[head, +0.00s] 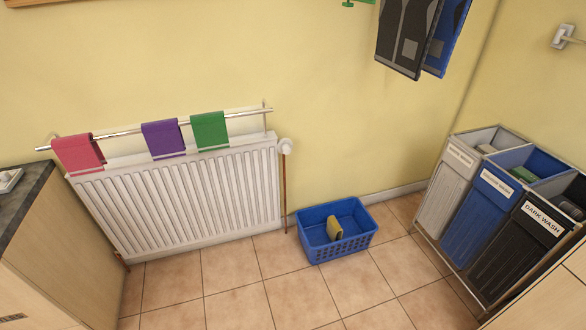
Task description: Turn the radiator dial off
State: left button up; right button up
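The white radiator dial (286,146) sits at the upper right corner of the white radiator (185,205), on top of a copper pipe. It is too small to read its setting. The radiator is against the yellow wall. Neither of my grippers shows in the head view.
A rail (120,131) above the radiator holds pink, purple and green cloths. A blue basket (340,253) with a yellow item stands on the tiled floor right of the radiator. Laundry bins (490,192) stand at the right, a counter (22,205) at the left. Tiles in front are clear.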

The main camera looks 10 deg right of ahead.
aim_at(286, 148)
jog(key=z, duration=1.1)
jog(key=i, duration=0.9)
jog(key=z, duration=0.6)
jog(key=i, duration=0.85)
jog(key=u, duration=0.8)
jog(key=i, duration=0.65)
jog(key=u, duration=0.6)
